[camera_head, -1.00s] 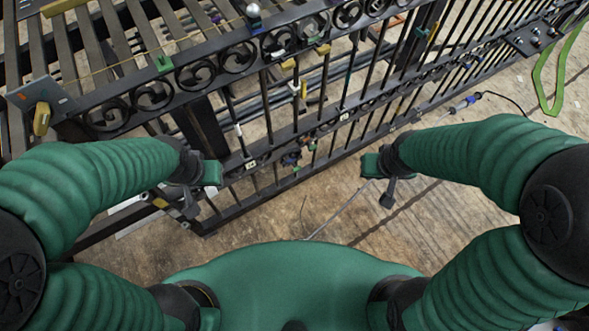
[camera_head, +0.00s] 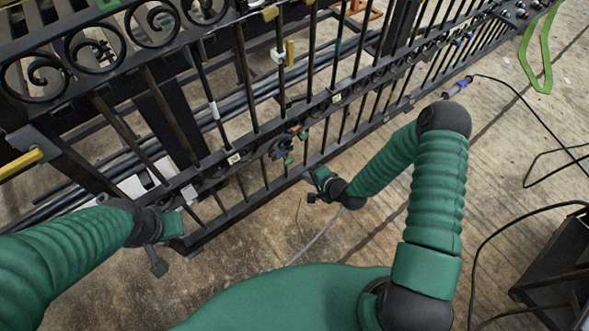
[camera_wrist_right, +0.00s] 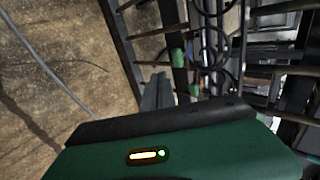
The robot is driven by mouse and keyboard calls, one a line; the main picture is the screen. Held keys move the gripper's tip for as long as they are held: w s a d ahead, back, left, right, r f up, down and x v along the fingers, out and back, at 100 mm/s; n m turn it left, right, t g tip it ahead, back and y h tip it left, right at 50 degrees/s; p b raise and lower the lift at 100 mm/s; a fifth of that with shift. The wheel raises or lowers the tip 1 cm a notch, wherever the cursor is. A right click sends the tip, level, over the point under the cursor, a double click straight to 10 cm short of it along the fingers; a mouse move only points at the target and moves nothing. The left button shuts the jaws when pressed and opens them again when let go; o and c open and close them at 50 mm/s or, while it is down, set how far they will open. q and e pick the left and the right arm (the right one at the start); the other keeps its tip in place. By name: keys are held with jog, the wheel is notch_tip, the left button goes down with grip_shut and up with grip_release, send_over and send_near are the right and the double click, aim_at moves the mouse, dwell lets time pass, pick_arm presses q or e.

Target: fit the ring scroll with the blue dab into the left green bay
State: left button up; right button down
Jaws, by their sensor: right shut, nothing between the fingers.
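The black gate carries a row of scrolls (camera_head: 93,48) along its upper rail. A cluster of dark scroll pieces (camera_head: 279,150) with small blue, orange and green marks sits at the lower rail. I cannot tell which piece is the ring scroll with the blue dab, nor make out the left green bay. My right gripper (camera_head: 311,187) is shut and empty, just in front of the lower rail, right of and below the cluster. The right wrist view shows dark curled scrolls (camera_wrist_right: 213,42) and green marks (camera_wrist_right: 178,57) beyond it. My left gripper (camera_head: 163,246) is near the gate's lower left; its jaws are unclear.
The gate's vertical bars (camera_head: 243,80) and lower rail (camera_head: 340,97) stand close ahead of both hands. A thin cable lies on the wooden floor (camera_head: 290,215). A dark stand (camera_head: 555,265) is at the right.

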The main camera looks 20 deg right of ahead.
aim_at(289, 160)
jog(key=w+a+f+b, duration=0.2)
jog(key=w+f, duration=0.1)
jog(key=w, duration=0.3)
jog(key=shift+w+a, duration=0.25)
jog(key=shift+w, duration=0.1)
jog(key=shift+w+a+b, duration=0.2)
jog(key=shift+w+a, duration=0.1)
jog(key=shift+w, duration=0.45)
jog(key=shift+w+a+b, duration=0.15)
jog(key=shift+w+a, duration=0.1)
jog(key=shift+w, duration=0.5)
jog(key=shift+r, duration=0.1)
jog(key=shift+s, duration=0.15)
